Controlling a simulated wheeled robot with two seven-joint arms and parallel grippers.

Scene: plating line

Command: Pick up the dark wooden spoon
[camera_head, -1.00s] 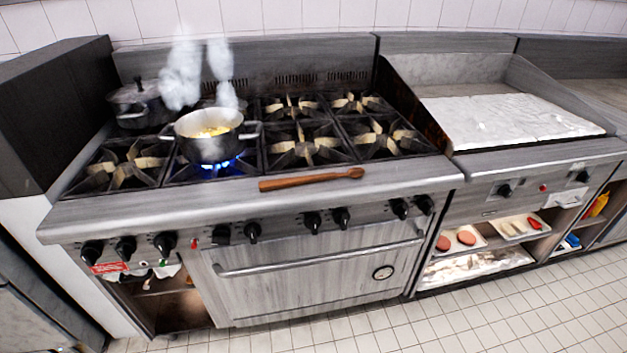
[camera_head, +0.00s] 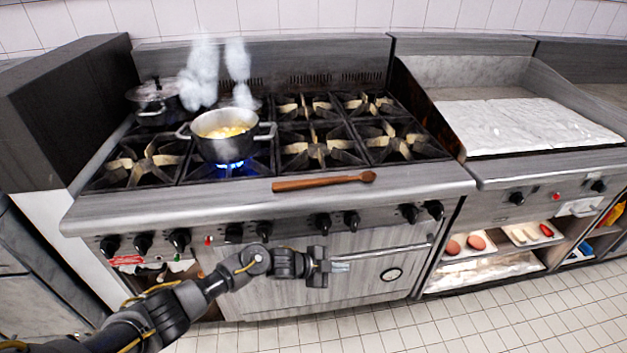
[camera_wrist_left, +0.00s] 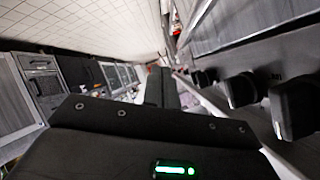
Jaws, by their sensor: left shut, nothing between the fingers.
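The dark wooden spoon (camera_head: 322,182) lies on the stove's front steel ledge in the head view. Its bowl end points right and its thick handle end points left. My left gripper (camera_head: 335,266) is in front of the oven door, below the spoon and apart from it. It is shut and empty. In the left wrist view the gripper's dark body (camera_wrist_left: 165,95) fills the middle, and the spoon does not show there. My right gripper is not in view.
A steaming pot (camera_head: 226,134) stands over a lit blue flame behind the spoon. A lidded pot (camera_head: 152,104) stands at the back left. Knobs (camera_head: 322,223) and the oven handle (camera_head: 390,258) stick out near my left gripper. A griddle (camera_head: 530,122) is at the right.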

